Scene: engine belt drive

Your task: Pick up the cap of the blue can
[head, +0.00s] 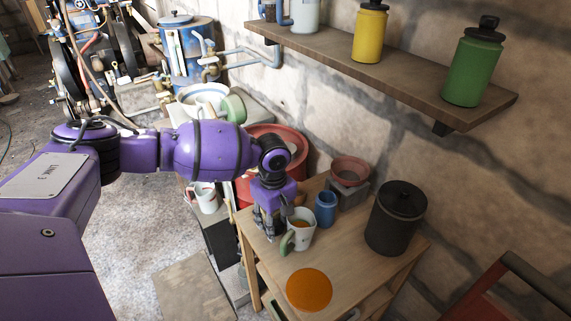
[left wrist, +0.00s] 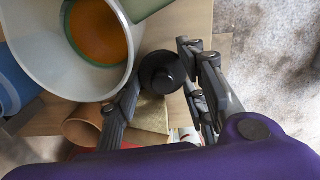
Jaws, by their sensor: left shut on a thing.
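The blue can (head: 326,209) stands on the wooden table, and its top shows no cap. Part of a blue body, likely this can, shows at the left edge of the left wrist view (left wrist: 14,82). My left gripper (head: 271,228) points down over the table's left edge, left of the can and beside the white mug. In the left wrist view its fingers (left wrist: 163,98) are closed around a small black round cap (left wrist: 160,73) with a raised knob. In the head view the fingers hide the cap. My right gripper is not in view.
A white mug (head: 302,240) with a green handle and orange contents stands close to the gripper's right. An orange disc (head: 309,290) lies in front. A large dark canister (head: 396,218) and a red bowl on a grey block (head: 349,190) stand behind. A shelf (head: 400,75) holds yellow and green cans.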

